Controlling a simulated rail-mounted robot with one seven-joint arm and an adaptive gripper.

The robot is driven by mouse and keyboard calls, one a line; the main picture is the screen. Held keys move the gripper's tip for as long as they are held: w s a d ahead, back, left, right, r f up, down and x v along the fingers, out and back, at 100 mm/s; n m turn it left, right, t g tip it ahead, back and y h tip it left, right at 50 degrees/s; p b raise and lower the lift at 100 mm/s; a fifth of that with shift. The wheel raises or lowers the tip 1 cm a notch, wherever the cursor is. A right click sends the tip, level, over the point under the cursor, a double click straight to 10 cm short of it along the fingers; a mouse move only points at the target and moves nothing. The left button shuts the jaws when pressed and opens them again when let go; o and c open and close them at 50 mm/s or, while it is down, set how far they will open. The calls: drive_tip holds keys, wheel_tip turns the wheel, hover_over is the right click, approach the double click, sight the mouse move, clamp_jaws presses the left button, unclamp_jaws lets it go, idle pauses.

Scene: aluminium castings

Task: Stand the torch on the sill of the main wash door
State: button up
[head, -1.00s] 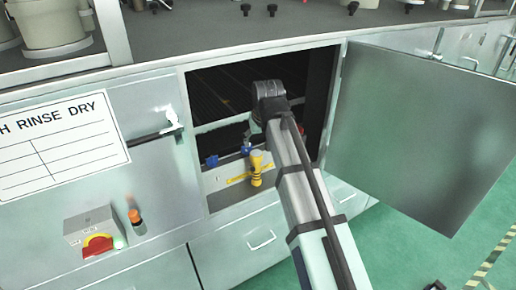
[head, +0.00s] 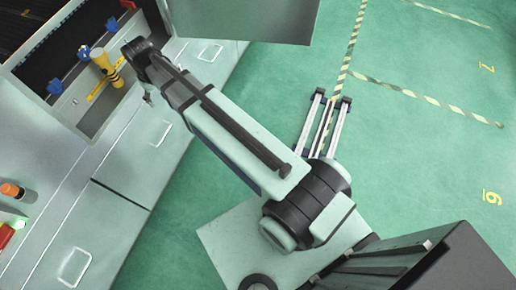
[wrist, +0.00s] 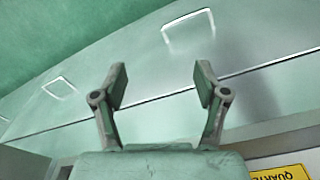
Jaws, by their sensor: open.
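The yellow torch with dark bands (head: 106,66) stands on the grey sill (head: 89,120) of the open wash door opening in the head view. It looks upright, beside a yellow strip on the sill. My gripper (head: 148,97) is outside the opening, to the right of the torch and apart from it; its fingers are small there. In the wrist view, my gripper (wrist: 161,84) is open, with nothing between its fingers. The torch is not visible in the wrist view.
The open door panel (head: 245,18) hangs at the top. Blue fittings (head: 55,87) line the inner edge of the opening. Drawer fronts with handles (wrist: 190,28) lie ahead of my gripper. Green floor (head: 420,110) is clear on the right.

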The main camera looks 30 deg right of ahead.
drive_tip(key=s+d+f+g, duration=0.1)
drive_tip(key=s+d+f, duration=0.2)
drive_tip(key=s+f, duration=0.35)
drive_tip(key=s+d+f+m+g, duration=0.1)
drive_tip(key=s+d+f, duration=0.2)
drive_tip(key=s+f, duration=0.3)
drive_tip(key=s+d+f+g, duration=0.2)
drive_tip(key=s+d+f, duration=0.15)
drive_tip(key=f, duration=0.45)
drive_tip(key=s+d+f+g, duration=0.1)
drive_tip(key=s+f, duration=0.2)
drive_tip(key=s, duration=0.6)
drive_tip(key=s+d+f+m+g, duration=0.1)
drive_tip(key=s+f, duration=0.3)
drive_tip(key=s, duration=0.5)
drive_tip(key=s+d+f+g, duration=0.1)
drive_tip(key=s+f, duration=0.3)
drive_tip(key=s, duration=0.5)
drive_tip(key=shift+d+m+g, duration=0.3)
drive_tip(key=shift+d, duration=0.3)
drive_tip(key=shift+o, duration=0.4)
drive_tip(key=shift+s, duration=0.1)
